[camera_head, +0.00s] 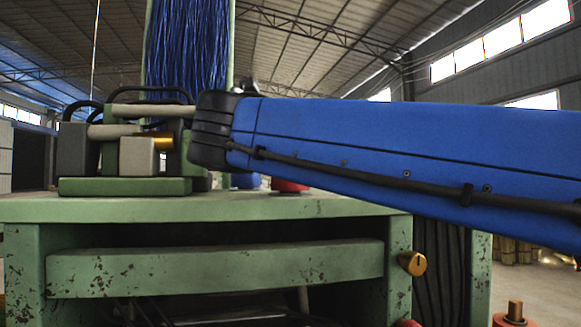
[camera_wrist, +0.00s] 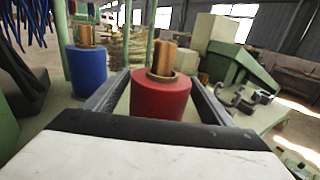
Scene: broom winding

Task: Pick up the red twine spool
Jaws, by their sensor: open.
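The red twine spool (camera_wrist: 160,97) stands upright on the green bench, with a copper-coloured core rising from its top. In the wrist view my gripper (camera_wrist: 160,78) is open, with one dark finger on each side of the red spool. I cannot tell whether either finger touches it. The spool's lower part is hidden by the white and black gripper body. In the head view only a low sliver of the red spool (camera_head: 289,186) shows below my blue arm; my gripper is hidden there.
A blue spool (camera_wrist: 87,70) stands just left of the red one. Blue strands (camera_head: 187,45) hang above the green bench (camera_head: 215,208). A green machine (camera_wrist: 235,70) and grey curved parts (camera_wrist: 248,98) lie to the right in the wrist view.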

